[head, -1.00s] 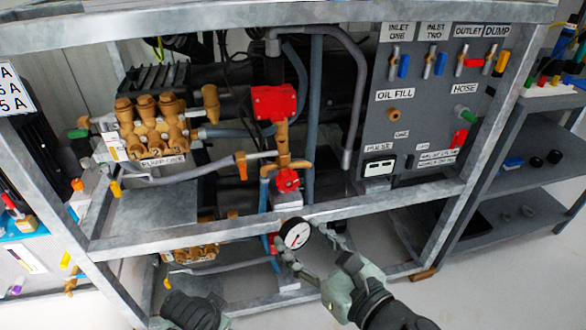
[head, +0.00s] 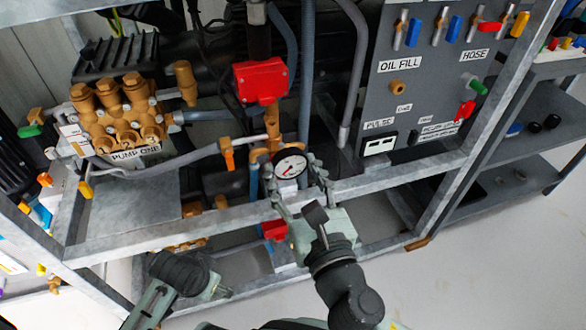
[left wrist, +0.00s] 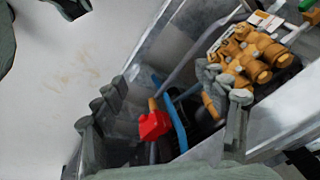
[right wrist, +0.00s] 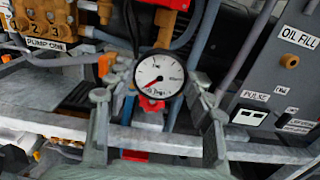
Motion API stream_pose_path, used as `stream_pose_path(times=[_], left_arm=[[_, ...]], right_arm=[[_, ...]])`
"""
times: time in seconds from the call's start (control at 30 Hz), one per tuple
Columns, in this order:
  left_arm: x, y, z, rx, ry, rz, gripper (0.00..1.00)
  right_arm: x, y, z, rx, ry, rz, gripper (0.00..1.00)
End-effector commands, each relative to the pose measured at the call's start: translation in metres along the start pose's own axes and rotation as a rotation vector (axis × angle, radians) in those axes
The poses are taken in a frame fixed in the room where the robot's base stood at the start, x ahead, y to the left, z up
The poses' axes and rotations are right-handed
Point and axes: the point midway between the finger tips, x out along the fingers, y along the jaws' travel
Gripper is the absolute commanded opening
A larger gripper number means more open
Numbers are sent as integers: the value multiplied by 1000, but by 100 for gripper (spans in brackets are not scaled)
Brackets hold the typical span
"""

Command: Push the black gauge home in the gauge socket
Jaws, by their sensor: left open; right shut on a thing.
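The black gauge (head: 291,165) has a black rim and a white dial with a red needle. My right gripper (head: 299,195) is shut on it, with a finger on each side. The dial also shows in the right wrist view (right wrist: 160,77), facing the camera. In the head view the gauge is just in front of the brass pipe fitting (head: 273,135) below the red box. The gauge socket cannot be made out; the gauge and fingers cover that area. I cannot tell whether the gauge touches it. My left gripper (left wrist: 165,105) is open and empty, low in front of the frame.
A galvanised frame rail (head: 375,183) runs across just behind my right gripper. Pump one (head: 125,115) with brass caps stands left. A grey panel (head: 425,85) with valves and labels stands right. A red part (left wrist: 152,125) shows beyond the left fingers. The floor in front is clear.

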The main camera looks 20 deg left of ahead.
Motion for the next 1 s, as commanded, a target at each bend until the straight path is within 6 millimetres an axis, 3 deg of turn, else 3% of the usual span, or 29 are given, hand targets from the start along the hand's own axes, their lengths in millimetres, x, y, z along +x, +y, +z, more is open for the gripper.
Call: stream_pose_path(times=[0.17, 0.27, 0.7, 1.0], left_arm=[[1, 1, 0, 0, 3, 5, 73], [17, 6, 0, -2, -4, 15, 73], [40, 10, 6, -3, -13, 27, 73], [47, 12, 9, -4, -18, 31, 73]], right_arm=[[-2, 0, 2, 3, 2, -1, 6], [-4, 0, 3, 7, 4, -2, 6], [39, 0, 3, 7, 1, -1, 6], [53, 0, 2, 8, 3, -1, 6]])
